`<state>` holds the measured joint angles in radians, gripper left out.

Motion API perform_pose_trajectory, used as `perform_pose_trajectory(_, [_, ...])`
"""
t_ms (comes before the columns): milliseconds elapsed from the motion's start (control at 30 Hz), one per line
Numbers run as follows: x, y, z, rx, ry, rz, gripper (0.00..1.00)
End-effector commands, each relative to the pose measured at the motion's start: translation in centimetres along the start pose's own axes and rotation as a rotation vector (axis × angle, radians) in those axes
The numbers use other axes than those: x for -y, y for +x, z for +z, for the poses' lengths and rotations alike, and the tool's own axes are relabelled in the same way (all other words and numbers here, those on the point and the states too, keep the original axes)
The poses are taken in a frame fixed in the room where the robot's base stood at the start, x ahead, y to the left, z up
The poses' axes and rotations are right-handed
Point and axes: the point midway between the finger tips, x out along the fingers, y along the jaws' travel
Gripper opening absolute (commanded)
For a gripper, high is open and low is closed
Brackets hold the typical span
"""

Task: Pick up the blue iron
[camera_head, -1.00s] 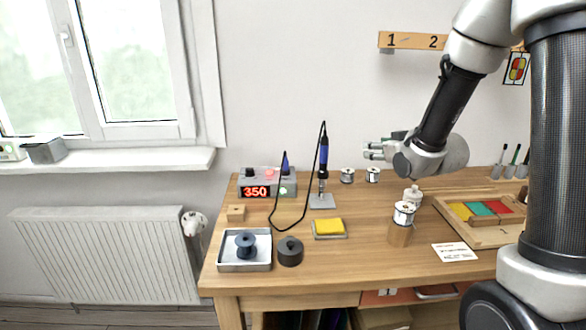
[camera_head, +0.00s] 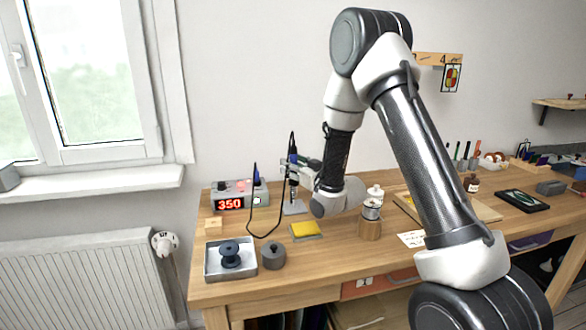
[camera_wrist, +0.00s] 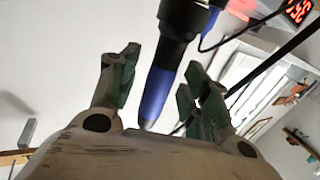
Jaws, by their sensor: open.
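The blue iron (camera_head: 293,158) is a slim black and blue soldering iron with a black cable. It stands upright on a small grey stand (camera_head: 294,208) on the workbench, partly hidden by my gripper. My gripper (camera_head: 296,167) is open and level with the iron's handle, coming from the right. In the wrist view the iron (camera_wrist: 160,88) shows between the two green-padded fingers of my gripper (camera_wrist: 160,78). I cannot tell whether either finger touches it.
The soldering station (camera_head: 262,196) reading 350 stands behind left, its black cable looping near the iron. A yellow sponge (camera_head: 306,229) lies in front of the stand.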

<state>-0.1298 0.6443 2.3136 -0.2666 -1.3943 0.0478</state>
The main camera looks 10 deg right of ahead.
Motion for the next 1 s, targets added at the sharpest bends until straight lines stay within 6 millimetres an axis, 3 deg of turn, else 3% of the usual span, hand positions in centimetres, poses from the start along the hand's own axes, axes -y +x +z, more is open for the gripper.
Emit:
perform_pose_trajectory(233, [0.0, 0.3, 0.0, 0.001, 0.0, 0.0, 0.47])
perform_pose_trajectory(500, [0.0, 0.3, 0.0, 0.001, 0.0, 0.0, 0.0])
perform_pose_trajectory(833, [0.0, 0.3, -0.1, 0.0, 0.0, 0.0, 0.0])
perform_pose_trajectory(1000, [0.0, 0.3, -1.4, -0.001, 0.0, 0.0, 0.0])
